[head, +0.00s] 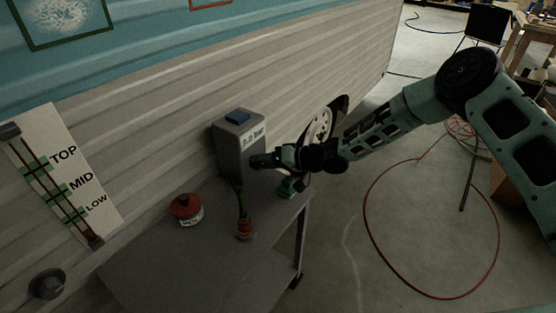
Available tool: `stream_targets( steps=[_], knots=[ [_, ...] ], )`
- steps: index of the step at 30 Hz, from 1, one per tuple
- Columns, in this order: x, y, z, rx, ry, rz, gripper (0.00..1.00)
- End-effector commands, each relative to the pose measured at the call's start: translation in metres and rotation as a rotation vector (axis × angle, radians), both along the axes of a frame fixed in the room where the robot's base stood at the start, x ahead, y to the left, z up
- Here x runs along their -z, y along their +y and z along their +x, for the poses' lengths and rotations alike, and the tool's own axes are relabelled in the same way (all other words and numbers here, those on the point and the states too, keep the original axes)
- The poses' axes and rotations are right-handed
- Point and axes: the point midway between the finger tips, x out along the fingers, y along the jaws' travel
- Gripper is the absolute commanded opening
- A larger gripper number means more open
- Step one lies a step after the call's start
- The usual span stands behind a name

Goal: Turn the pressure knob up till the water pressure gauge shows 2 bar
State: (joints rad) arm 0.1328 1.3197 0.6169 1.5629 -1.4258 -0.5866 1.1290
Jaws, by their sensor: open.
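A grey box (231,151) with a blue piece on top stands on the grey table against the camper wall. Its white label or readout (253,136) seems to end in "bar", but the figures are too small to read surely. My gripper (259,161) is at the box's front right side, its dark fingers pointing left at the box. I cannot tell whether they touch it. Any knob there is hidden behind the fingers. A separate dark round knob (47,284) is at the lower left.
A red-lidded tin (187,209) and a red-brown pot with a green stem (245,229) stand on the table (160,270), the pot close below my gripper. A TOP/MID/LOW slider panel (66,175) is at left. A red hose (366,222) loops on the floor.

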Motion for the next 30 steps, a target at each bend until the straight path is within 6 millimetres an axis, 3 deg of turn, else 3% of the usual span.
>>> stream_targets(
  steps=[5, 21, 30],
  knots=[
    [-0.008, -0.021, -0.005, 0.003, -0.002, -0.002, 0.58],
    [-0.047, -0.129, -0.041, 0.003, -0.001, -0.002, 0.58],
    [-0.056, -0.154, -0.05, 0.002, 0.0, -0.001, 0.58]
  ],
)
